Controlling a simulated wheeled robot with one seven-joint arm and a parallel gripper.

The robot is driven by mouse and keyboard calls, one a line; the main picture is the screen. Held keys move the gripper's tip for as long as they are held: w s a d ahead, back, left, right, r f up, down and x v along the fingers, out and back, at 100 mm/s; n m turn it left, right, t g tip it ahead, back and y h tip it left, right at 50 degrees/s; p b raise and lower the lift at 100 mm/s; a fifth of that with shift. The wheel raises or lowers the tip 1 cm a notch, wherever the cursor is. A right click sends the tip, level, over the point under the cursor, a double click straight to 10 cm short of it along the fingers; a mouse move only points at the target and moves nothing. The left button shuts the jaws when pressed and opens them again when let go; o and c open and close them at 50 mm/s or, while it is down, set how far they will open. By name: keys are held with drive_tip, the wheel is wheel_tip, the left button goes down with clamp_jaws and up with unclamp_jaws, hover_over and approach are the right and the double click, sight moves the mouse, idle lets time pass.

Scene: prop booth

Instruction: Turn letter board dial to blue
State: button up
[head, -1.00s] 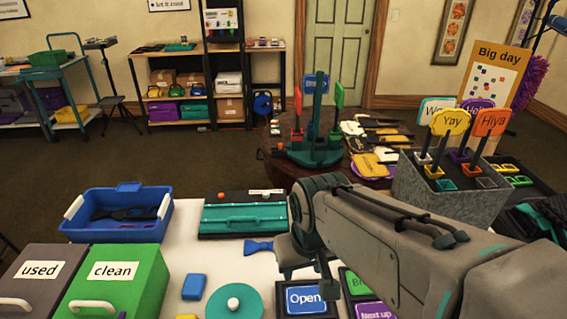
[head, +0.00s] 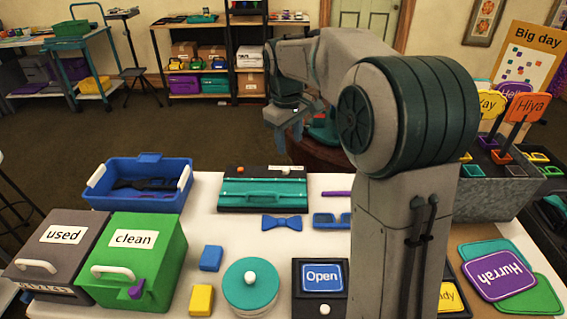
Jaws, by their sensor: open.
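A black-framed board with a blue "Open" panel (head: 322,277) lies at the front of the white table. A small white knob (head: 325,309) shows below the panel. I cannot tell whether this is the letter board dial, and no dial with a blue mark is clear. My arm hides the area right of it. My gripper (head: 284,125) is open and empty. It points down, in the picture above the back of the table, well apart from the "Open" board.
A teal case (head: 262,190), a blue bow tie (head: 282,223) and a round teal lidded pot (head: 250,285) are on the table. A blue tray (head: 140,199), a green "clean" box (head: 160,260) and a grey "used" box (head: 50,250) stand left. Sign cards (head: 498,275) lie right.

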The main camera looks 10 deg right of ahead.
drive_tip(key=w+f+n, duration=0.2)
drive_tip(key=w+f, duration=0.2)
drive_tip(key=w, duration=0.6)
drive_tip(key=n+g, duration=0.1)
drive_tip(key=n, duration=0.1)
approach(286, 168)
drive_tip(key=shift+y, duration=0.4)
drive_tip(key=f, duration=0.3)
drive_tip(key=f+b, duration=0.1)
drive_tip(key=f, duration=0.4)
drive_tip(key=shift+d+f+b, duration=0.3)
drive_tip(key=shift+d+b, duration=0.05)
clamp_jaws()
